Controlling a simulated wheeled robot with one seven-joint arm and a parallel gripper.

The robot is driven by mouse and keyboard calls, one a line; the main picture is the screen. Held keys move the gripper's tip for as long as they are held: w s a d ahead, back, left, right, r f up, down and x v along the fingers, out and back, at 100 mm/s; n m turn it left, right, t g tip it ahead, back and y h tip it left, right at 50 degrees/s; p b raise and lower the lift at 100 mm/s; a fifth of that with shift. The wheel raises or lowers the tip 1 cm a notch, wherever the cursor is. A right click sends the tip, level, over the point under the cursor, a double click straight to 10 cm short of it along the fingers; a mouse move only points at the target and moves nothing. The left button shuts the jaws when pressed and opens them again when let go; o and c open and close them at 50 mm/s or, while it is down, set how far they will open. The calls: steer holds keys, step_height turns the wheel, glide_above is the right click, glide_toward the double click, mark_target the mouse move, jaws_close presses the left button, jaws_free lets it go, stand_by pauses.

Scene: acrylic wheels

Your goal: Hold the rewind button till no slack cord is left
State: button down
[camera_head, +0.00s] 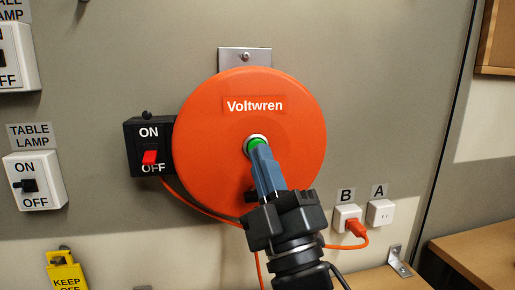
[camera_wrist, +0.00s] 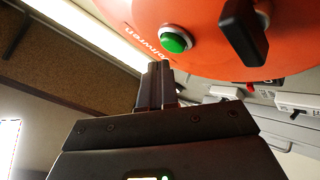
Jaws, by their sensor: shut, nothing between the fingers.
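The orange Voltwren cord reel (camera_head: 295,125) hangs on the grey wall panel, with a green button (camera_head: 253,144) in a pale ring at its middle. In the wrist view the green button (camera_wrist: 175,42) shows whole. My gripper (camera_head: 258,152) is shut and empty. Its fingertips overlap the button's lower part in the head view. In the wrist view the tips (camera_wrist: 158,66) show just below and left of the button, with a small gap in the picture. I cannot tell whether they touch. Orange cord (camera_head: 200,207) runs from the reel's lower left behind my gripper; a strand hangs down below.
A black ON/OFF box (camera_head: 133,140) with a red switch sits left of the reel. An orange plug (camera_head: 355,228) sits in socket B (camera_head: 342,213); socket A (camera_head: 380,212) is empty. A table lamp switch (camera_head: 38,180) and yellow tag (camera_head: 66,272) are at left.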

steer(key=shift+w, duration=0.1)
steer(key=shift+w+a, duration=0.15)
steer(key=shift+w, duration=0.15)
steer(key=shift+w+a, duration=0.15)
steer(key=shift+w, duration=0.3)
stand_by(0.7)
stand_by(2.2)
steer(key=shift+s+d+b, duration=0.3)
steer(key=shift+s, duration=0.55)
steer(key=shift+s+d+b, duration=0.15)
steer(key=shift+s+d, duration=0.05)
steer(key=shift+s, duration=0.6)
steer(key=shift+s+d+b, duration=0.1)
steer(key=shift+s+d, duration=0.15)
steer(key=shift+s, duration=0.55)
steer(key=shift+s+d+b, duration=0.15)
steer(key=shift+s+d, duration=0.05)
steer(key=shift+s, duration=0.6)
